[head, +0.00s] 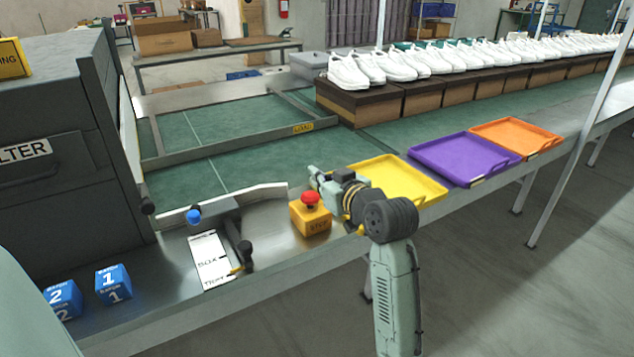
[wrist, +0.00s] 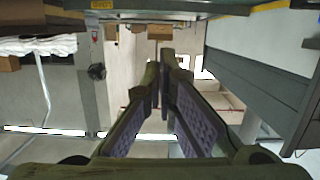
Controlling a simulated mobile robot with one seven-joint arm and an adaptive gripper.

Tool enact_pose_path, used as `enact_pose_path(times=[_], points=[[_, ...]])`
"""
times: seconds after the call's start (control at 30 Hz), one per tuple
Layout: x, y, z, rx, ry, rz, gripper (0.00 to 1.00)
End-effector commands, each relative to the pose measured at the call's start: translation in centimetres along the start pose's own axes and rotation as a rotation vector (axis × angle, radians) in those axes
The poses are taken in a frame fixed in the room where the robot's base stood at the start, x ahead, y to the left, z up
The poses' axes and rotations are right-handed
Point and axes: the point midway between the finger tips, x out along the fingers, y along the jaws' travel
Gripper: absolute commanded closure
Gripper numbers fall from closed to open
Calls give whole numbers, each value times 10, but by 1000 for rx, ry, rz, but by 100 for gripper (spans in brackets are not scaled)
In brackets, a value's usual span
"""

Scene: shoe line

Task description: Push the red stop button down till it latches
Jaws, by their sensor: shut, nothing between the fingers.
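The red stop button (head: 310,198) is a round red cap on a yellow box (head: 310,219) marked STOP, near the front edge of the metal bench. My gripper (head: 315,178) is just above and slightly right of the red cap in the head view. I cannot tell whether it touches the cap. In the wrist view my gripper's two fingers (wrist: 167,55) are close together at their tips with nothing held. The stop button does not show in the wrist view.
Yellow (head: 400,178), purple (head: 465,157) and orange (head: 515,137) trays stand right of the button. A blue-knobbed fixture (head: 194,216) and blue cubes (head: 113,283) are to the left. White shoes (head: 347,70) on boxes line the back of the belt.

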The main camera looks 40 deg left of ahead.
Motion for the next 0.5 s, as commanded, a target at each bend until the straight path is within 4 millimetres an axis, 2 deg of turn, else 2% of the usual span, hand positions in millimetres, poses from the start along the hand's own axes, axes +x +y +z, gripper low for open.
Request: enact_pose_path(times=[0.03,0.2,0.33,0.5], points=[[-12,2,9,1,1,5,100],[-49,2,7,0,1,4,100],[-68,1,5,0,3,4,100],[-80,1,4,0,1,2,100]])
